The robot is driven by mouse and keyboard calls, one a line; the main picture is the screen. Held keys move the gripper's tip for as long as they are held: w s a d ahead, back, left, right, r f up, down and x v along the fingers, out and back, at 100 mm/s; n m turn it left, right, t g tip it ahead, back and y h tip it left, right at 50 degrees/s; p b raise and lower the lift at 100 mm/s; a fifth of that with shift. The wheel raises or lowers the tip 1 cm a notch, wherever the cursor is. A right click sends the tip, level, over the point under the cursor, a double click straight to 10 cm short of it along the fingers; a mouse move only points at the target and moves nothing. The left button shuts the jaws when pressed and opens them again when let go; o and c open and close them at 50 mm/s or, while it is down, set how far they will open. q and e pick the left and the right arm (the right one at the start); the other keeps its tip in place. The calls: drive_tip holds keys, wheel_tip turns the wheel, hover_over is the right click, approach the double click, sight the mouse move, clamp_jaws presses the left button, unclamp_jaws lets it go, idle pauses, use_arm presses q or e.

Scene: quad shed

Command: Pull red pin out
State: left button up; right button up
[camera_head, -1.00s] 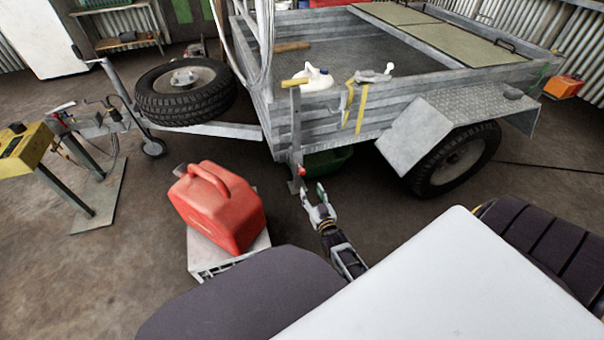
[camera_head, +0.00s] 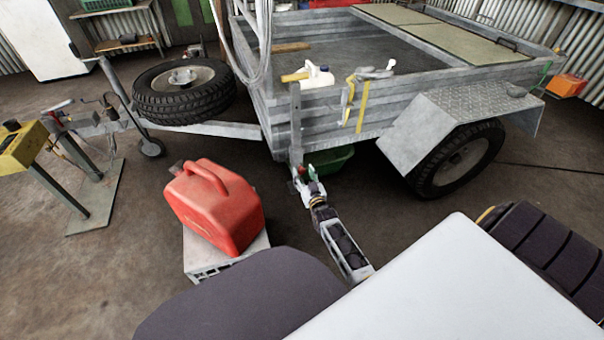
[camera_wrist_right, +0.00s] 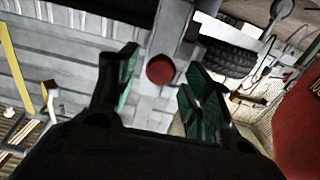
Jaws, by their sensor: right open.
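The red pin (camera_wrist_right: 160,70) shows in the right wrist view as a round red end against the grey metal of the trailer post. It lies between the two green-padded fingers of my right gripper (camera_wrist_right: 157,84), with a gap on each side. In the head view my right gripper (camera_head: 305,177) is at the lower part of the trailer's front corner post (camera_head: 295,125) and mostly hides the pin. The right gripper is open and holds nothing. My left gripper is not in view.
A red fuel can (camera_head: 212,210) stands on a light crate (camera_head: 196,258) left of my right arm. The trailer's wheel (camera_head: 458,160) and mudguard (camera_head: 425,130) are to the right. A green container (camera_head: 333,160) is under the trailer. A spare tyre (camera_head: 186,95) lies at the left.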

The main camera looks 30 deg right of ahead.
drive_tip(key=shift+b+x, duration=0.35)
drive_tip(key=shift+x, duration=0.85)
clamp_jaws()
